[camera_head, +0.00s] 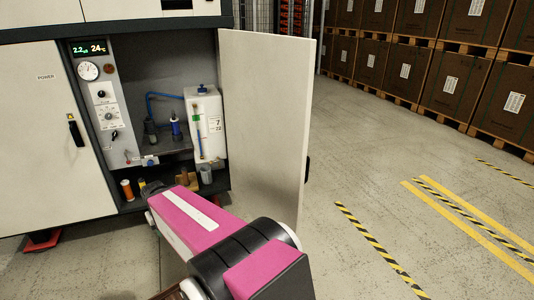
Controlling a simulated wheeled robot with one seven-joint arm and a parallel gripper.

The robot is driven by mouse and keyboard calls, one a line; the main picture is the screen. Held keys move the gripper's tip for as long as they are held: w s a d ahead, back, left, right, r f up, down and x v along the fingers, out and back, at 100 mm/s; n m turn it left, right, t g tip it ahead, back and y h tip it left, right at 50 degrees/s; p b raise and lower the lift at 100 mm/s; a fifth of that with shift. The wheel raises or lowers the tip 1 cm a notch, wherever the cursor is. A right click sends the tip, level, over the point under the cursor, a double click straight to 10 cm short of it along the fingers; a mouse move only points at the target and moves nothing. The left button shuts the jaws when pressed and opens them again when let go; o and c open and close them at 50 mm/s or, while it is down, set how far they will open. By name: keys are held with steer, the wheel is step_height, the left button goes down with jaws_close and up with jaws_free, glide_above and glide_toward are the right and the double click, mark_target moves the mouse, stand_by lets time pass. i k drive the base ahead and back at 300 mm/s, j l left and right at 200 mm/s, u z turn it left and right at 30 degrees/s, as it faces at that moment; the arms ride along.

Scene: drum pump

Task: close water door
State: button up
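The water door (264,125) is a pale panel hinged on the right side of the cabinet opening. It stands wide open, swung out toward the camera, and a dark handle (307,168) shows at its outer edge. Behind it the open compartment shows a white water tank (206,124) with a blue cap and a blue hose. My arm, magenta and black, reaches in from the bottom, in front of the compartment and left of the door's lower part. My gripper is not clearly visible; the arm hides that area.
A closed left panel (38,130) marked POWER has a black handle (76,131). A control panel (101,105) with gauge and display is beside the compartment. Stacked brown boxes (468,22) stand at the back right. The floor (370,170) right of the door is clear, with yellow markings.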

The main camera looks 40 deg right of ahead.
mark_target(268, 79)
steer(key=k+l+u, duration=0.2)
steer(key=k+l, duration=1.15)
steer(key=i+l, duration=0.1)
steer(key=l, duration=0.45)
steer(key=i+l, duration=0.1)
steer(key=l, duration=0.45)
steer(key=i+l+u, duration=0.1)
steer(key=l, duration=0.5)
